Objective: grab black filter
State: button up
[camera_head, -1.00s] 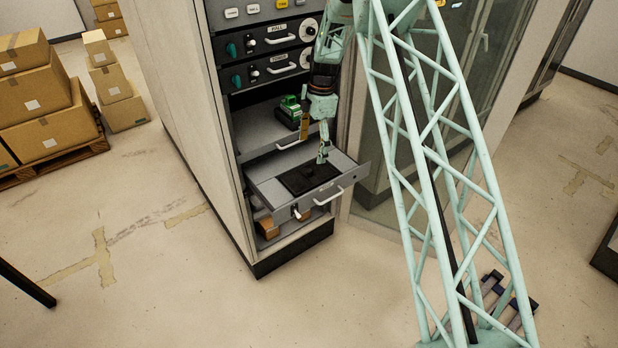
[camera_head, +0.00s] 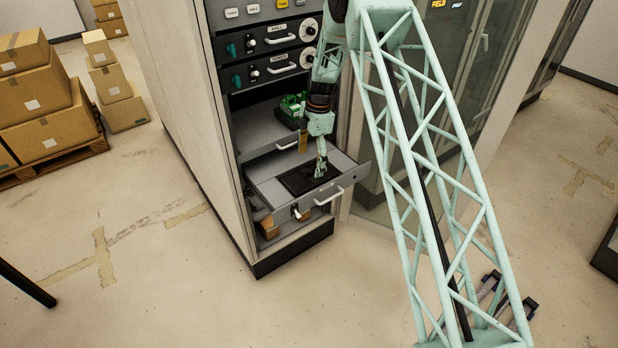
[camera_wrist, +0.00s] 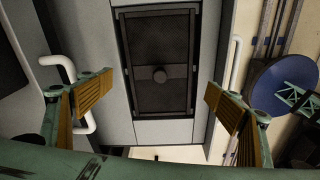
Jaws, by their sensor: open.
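In the head view the filter (camera_head: 297,182) shows as a dark patch in the drawer, partly hidden by my gripper (camera_head: 321,172). In the wrist view my gripper (camera_wrist: 157,112) is open, with one tan-padded finger on each side of the filter. The fingers appear apart from the filter and the knob, and nothing is held.
The drawer's front handle (camera_head: 329,196) sticks out. A green device (camera_head: 292,108) stands on the shelf above. More shut drawers with handles (camera_head: 284,67) are higher up. A glass-doored cabinet (camera_head: 405,120) is at right. Stacked boxes (camera_head: 42,95) are far left.

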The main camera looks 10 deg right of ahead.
aim_at(309, 170)
jog(key=shift+f, duration=0.15)
jog(key=shift+a+f, duration=0.15)
jog(key=shift+f, duration=1.1)
jog(key=shift+a+f, duration=0.1)
jog(key=shift+f, duration=1.1)
jog(key=shift+c, duration=0.7)
